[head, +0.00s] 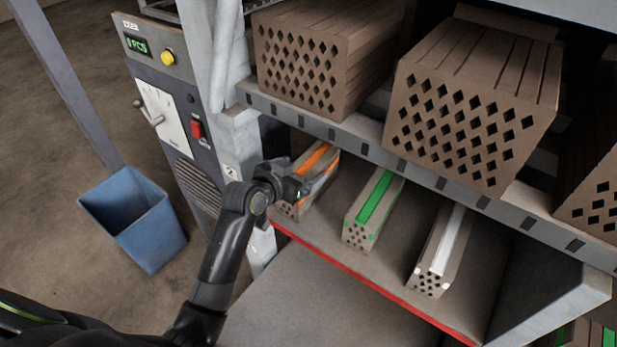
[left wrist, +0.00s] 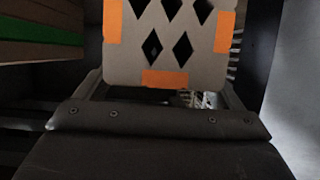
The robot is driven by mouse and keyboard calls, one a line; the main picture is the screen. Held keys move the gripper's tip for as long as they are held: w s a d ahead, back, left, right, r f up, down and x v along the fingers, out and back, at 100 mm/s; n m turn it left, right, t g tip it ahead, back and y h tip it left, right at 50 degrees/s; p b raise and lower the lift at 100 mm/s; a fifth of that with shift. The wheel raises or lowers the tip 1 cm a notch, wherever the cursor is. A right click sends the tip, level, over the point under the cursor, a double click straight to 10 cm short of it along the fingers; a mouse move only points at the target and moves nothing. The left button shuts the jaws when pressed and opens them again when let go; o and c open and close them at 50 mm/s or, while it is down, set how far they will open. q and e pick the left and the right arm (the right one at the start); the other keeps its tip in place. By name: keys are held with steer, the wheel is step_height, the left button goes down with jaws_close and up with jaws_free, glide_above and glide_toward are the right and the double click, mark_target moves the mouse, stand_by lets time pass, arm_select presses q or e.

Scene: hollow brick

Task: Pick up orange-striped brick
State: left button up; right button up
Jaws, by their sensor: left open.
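The orange-striped brick (head: 318,157) lies on the lower shelf, leftmost of three small hollow bricks. Its near end juts toward the shelf's red front edge. My left gripper (head: 303,186) is at this near end and hides part of it. In the left wrist view the brick's end face (left wrist: 172,50), with diamond holes and orange patches, is right in front of the open jaws. My left gripper is open; I cannot tell whether it touches the brick. My right gripper is not in view.
A green-striped brick (head: 372,210) and a white-striped brick (head: 440,252) lie to the right on the same shelf. Large hollow bricks (head: 462,125) stand on the shelf above. A control cabinet (head: 165,100) stands to the left, with a blue bin (head: 135,222) on the floor.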

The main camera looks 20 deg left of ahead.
arm_select(q)
steer(key=shift+x, duration=0.95)
steer(key=shift+c, duration=0.4)
jaws_close()
steer(key=shift+r, duration=0.15)
